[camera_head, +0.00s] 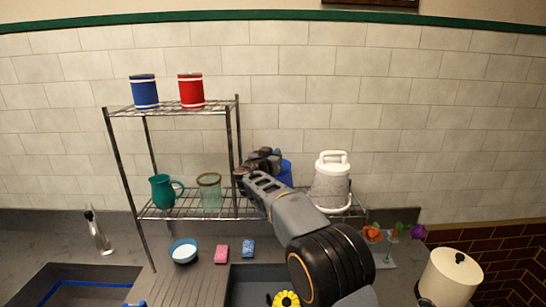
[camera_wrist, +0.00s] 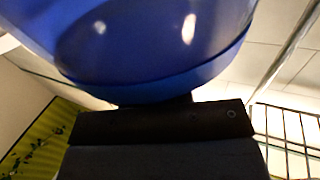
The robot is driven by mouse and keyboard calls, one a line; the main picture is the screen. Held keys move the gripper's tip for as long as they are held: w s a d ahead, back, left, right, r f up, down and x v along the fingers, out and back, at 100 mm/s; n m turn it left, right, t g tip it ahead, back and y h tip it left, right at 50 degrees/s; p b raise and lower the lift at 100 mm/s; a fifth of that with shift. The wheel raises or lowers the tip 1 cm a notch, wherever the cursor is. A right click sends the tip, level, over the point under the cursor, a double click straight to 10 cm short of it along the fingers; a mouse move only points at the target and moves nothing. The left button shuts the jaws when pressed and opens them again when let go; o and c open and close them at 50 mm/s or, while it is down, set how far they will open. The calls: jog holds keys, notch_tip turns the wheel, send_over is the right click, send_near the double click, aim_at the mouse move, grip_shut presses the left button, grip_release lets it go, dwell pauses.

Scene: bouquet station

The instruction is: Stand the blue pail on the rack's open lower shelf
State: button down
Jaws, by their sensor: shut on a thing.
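The blue pail (camera_head: 286,175) shows partly behind my arm in the head view, in front of the tiled wall. In the wrist view the blue pail (camera_wrist: 150,50) fills the top, close above my gripper (camera_wrist: 160,115). My gripper (camera_head: 264,162) is shut on the pail. The rack's lower shelf (camera_head: 172,214) is wire and continues behind my arm to the right. The pail is around the open part of this shelf, between the clear glass and the white jug. My arm hides its base, so I cannot tell if it touches the shelf.
A green pitcher (camera_head: 162,190) and a glass (camera_head: 209,190) stand on the lower shelf at left; a white jug (camera_head: 330,184) stands at right. A rack post (camera_head: 230,150) rises left of my gripper. Blue (camera_head: 144,93) and red (camera_head: 191,92) canisters stand on the upper shelf.

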jog(key=c, duration=1.1)
grip_release()
jog(key=shift+o, duration=0.2)
jog(key=b+v, duration=0.6)
jog(key=v, duration=0.5)
jog(key=s+d+f+n+g, duration=0.1)
jog(key=s+d+f+g, duration=0.35)
jog(key=s+d, duration=0.4)
jog(key=s+d+f+n+g, duration=0.1)
jog(key=s+d+f+g, duration=0.35)
jog(key=s+d, duration=0.4)
jog(key=s+d+f+n+g+y, duration=0.2)
jog(key=s+f+y, duration=0.4)
jog(key=s+f, duration=0.5)
jog(key=s+g, duration=0.1)
jog(key=s, duration=0.3)
jog(key=shift+d+f+y, duration=0.25)
jog(key=shift+f+y, duration=0.1)
jog(key=shift+y, duration=0.05)
